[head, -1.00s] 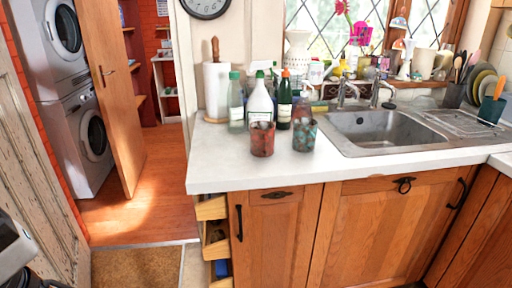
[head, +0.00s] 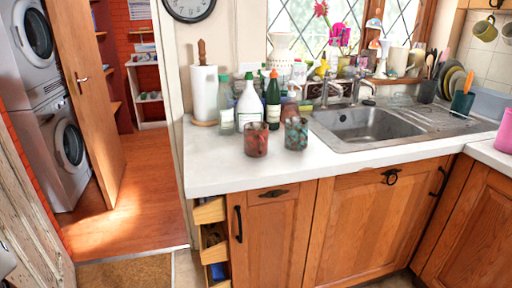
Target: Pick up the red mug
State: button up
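A red-brown mottled mug (head: 256,140) stands upright on the white countertop (head: 225,172), near its front edge. No handle can be made out on it. A teal and brown mottled mug (head: 296,134) stands close beside it on the right. My gripper is not in view; only a small grey sliver, perhaps part of my arm, shows at the far left edge.
Several bottles (head: 250,106) and a paper towel roll (head: 204,94) stand behind the mugs. A steel sink (head: 365,124) lies to the right. Open drawers (head: 211,240) show at the cabinet's left end. Open counter lies in front of the mugs.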

aim_at(256, 133)
jog(key=i+j+z, duration=0.15)
jog(key=i+j, duration=1)
